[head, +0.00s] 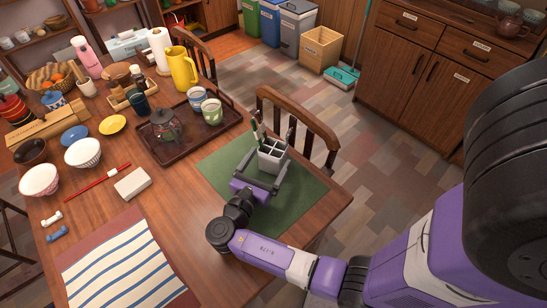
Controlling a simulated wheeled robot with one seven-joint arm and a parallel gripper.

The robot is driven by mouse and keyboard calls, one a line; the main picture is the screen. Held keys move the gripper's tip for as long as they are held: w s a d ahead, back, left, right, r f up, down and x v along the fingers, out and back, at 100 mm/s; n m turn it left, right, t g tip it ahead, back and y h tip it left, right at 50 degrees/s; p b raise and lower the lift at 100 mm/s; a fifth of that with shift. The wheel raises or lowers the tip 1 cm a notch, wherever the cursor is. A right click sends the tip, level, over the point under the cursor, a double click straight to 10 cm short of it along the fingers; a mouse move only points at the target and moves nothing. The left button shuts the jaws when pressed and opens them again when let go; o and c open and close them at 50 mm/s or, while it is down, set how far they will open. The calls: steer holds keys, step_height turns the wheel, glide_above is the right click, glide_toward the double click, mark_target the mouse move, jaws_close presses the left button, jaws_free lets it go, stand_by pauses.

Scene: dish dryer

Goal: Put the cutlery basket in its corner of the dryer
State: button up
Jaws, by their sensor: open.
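The cutlery basket (271,154) is a small light grey holder with open compartments, standing on a green mat (223,161) at the right end of the table. A few slim green and dark pieces stick up from it. My gripper (267,164) is open, with one grey finger on each side of the basket's lower part. I cannot tell whether the fingers touch it. They hide part of the basket's base. I cannot make out a dish dryer in this view.
A dark tray (186,151) with a glass teapot (165,127) and two cups lies left of the mat. A yellow jug (180,68) stands behind the tray. A wooden chair (300,118) stands close behind the mat. A striped cloth (125,262) lies in front; bare tabletop separates it from the mat.

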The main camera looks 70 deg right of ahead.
mark_target(273, 151)
steer(key=shift+d+r, duration=0.1)
steer(key=shift+d, duration=2.3)
steer(key=c, duration=1.5)
steer(key=shift+r, duration=0.15)
step_height(273, 151, up, 20)
steer(key=p, duration=0.3)
